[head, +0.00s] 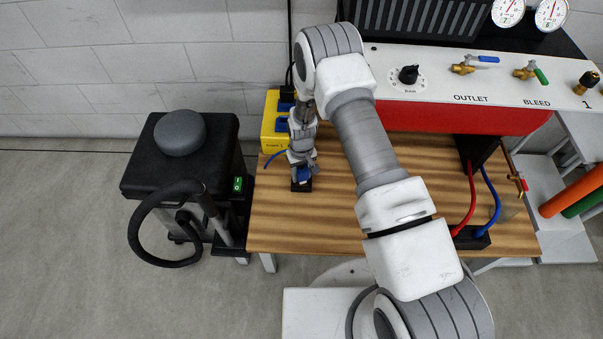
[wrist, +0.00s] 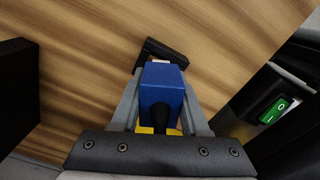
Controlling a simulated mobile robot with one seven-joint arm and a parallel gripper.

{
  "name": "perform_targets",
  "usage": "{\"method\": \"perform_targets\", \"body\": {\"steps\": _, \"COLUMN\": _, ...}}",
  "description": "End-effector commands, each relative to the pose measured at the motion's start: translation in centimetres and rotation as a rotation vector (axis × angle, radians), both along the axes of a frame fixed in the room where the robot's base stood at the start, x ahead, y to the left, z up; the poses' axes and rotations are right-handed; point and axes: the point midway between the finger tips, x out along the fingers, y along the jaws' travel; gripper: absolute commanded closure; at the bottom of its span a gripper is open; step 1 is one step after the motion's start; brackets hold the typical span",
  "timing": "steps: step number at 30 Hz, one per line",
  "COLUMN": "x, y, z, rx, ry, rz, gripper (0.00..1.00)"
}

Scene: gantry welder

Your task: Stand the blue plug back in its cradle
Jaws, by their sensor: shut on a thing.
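The blue plug (head: 304,174) is between the fingers of my gripper (head: 302,164), near the left end of the wooden bench. In the wrist view the plug (wrist: 162,88) fills the space between my grey fingers, with its dark cord end toward my palm and a pale tip at its far end. My gripper (wrist: 160,95) is shut on it. A small black cradle (head: 301,187) is on the bench right by the plug. Its black edge (wrist: 165,50) shows just beyond the plug's tip. I cannot tell whether the plug is seated in it or just above it.
A yellow socket box (head: 270,138) with blue sockets stands behind my gripper, a blue cable beside it. The wooden bench (head: 330,220) is clear in front. A black stool-like cart (head: 140,170) with a green switch (head: 238,184) stands left. Red and blue hoses (head: 470,205) are right.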

Motion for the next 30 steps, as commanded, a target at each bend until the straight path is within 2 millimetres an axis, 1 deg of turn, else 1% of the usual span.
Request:
{"method": "perform_targets", "body": {"steps": 6, "x": 0.0, "y": 0.0, "z": -0.8, "rx": 0.000, "ry": 0.000, "rz": 0.000, "gripper": 1.00}}
{"method": "perform_targets", "body": {"steps": 10, "x": 0.0, "y": 0.0, "z": -0.7, "rx": 0.000, "ry": 0.000, "rz": 0.000, "gripper": 1.00}}
{"method": "perform_targets", "body": {"steps": 11, "x": 0.0, "y": 0.0, "z": -0.7, "rx": 0.000, "ry": 0.000, "rz": 0.000, "gripper": 0.52}}
{"method": "perform_targets", "body": {"steps": 15, "x": 0.0, "y": 0.0, "z": -0.7, "rx": 0.000, "ry": 0.000, "rz": 0.000, "gripper": 0.27}}
{"method": "perform_targets", "body": {"steps": 16, "x": 0.0, "y": 0.0, "z": -0.7, "rx": 0.000, "ry": 0.000, "rz": 0.000, "gripper": 0.25}}
{"method": "perform_targets", "body": {"steps": 25, "x": 0.0, "y": 0.0, "z": -0.6, "rx": 0.000, "ry": 0.000, "rz": 0.000, "gripper": 0.25}}
{"method": "perform_targets", "body": {"steps": 30, "x": 0.0, "y": 0.0, "z": 0.6, "rx": 0.000, "ry": 0.000, "rz": 0.000, "gripper": 0.25}}
